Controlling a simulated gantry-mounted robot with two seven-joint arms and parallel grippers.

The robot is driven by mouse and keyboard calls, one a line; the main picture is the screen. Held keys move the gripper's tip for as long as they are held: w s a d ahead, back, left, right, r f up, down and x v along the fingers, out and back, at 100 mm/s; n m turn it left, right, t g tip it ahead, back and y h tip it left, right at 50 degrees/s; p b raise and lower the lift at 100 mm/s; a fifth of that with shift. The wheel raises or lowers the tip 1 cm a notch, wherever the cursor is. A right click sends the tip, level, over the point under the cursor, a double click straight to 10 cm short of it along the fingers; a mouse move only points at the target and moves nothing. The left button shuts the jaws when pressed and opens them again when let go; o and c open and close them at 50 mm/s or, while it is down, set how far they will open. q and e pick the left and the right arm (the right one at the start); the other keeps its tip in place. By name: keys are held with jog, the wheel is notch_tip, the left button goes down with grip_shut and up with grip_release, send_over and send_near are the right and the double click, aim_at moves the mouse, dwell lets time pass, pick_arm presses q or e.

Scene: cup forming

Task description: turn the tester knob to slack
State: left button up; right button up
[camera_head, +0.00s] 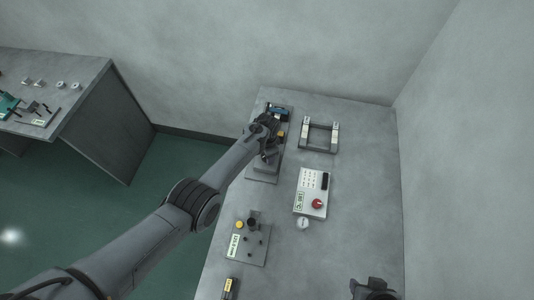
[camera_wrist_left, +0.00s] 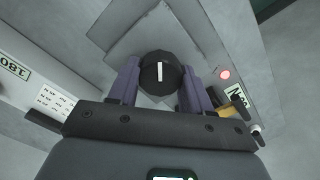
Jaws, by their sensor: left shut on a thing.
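The tester (camera_head: 262,172) is a grey unit on the left part of the table, with its far end behind my gripper. In the left wrist view its black round knob (camera_wrist_left: 152,85) has a white pointer line, which stands nearly upright in the picture. My left gripper (camera_head: 268,128) is over the tester. In the wrist view its two purple fingers (camera_wrist_left: 163,85) are shut on the knob, one on each side. The knob is hidden by the gripper in the head view. A dark part at the bottom edge looks like my right gripper (camera_head: 372,290); its fingers are not clear.
A panel box with a red knob (camera_head: 317,204) and a small round gauge (camera_head: 303,223) stand right of the tester. A grey frame (camera_head: 319,134) is behind them. A plate with posts (camera_head: 247,243) is nearer. A red light (camera_wrist_left: 225,74) shows beside the knob.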

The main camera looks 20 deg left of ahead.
pick_arm(q)
jog(key=n, duration=0.6)
jog(key=shift+n, duration=0.3)
jog(key=n, duration=0.6)
jog(key=shift+a, duration=0.1)
jog(key=n+b, duration=0.1)
jog(key=n, duration=0.3)
jog(key=shift+f, duration=0.1)
jog(key=n, duration=0.3)
jog(key=shift+n+b, duration=0.3)
jog(key=shift+b, duration=0.05)
jog(key=n+b, duration=0.1)
jog(key=n, duration=0.4)
jog(key=shift+s+a, duration=0.1)
jog(key=shift+n+b, duration=0.3)
jog(key=shift+n, duration=0.1)
jog(key=o, duration=1)
jog(key=shift+o, duration=0.2)
